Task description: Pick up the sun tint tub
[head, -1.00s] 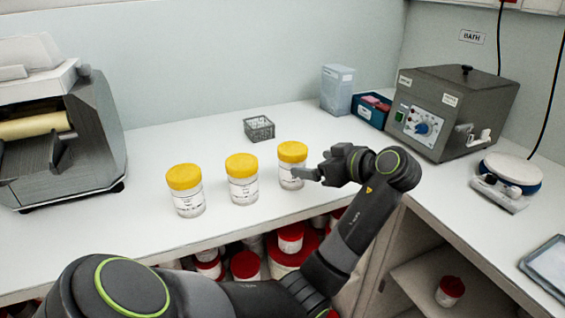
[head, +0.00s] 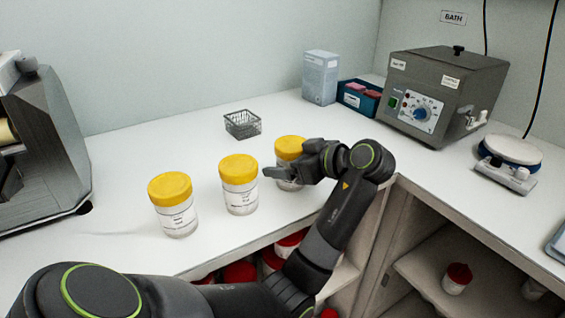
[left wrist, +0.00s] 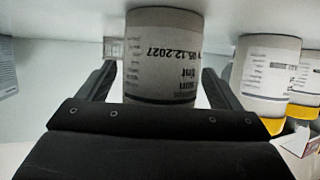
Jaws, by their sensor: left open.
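Three white tubs with yellow lids stand in a row on the counter: a left tub (head: 174,204), a middle tub (head: 239,184) and a right tub (head: 291,146). Their labels are too small to read in the head view. My left gripper (head: 277,171) is open at the right tub and partly hides it. In the left wrist view, which shows things upside down, this tub (left wrist: 165,55) stands between the open fingers (left wrist: 158,78). Its label shows "tint" and a 2027 date. Whether the fingers touch it I cannot tell. My right gripper is not in view.
A wire basket (head: 242,124) stands behind the tubs. A grey bath unit (head: 440,95), a blue box (head: 358,98) and a round-topped device (head: 510,152) are to the right. A mill (head: 40,150) is at the left. Red-lidded tubs (head: 457,278) sit below the counter.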

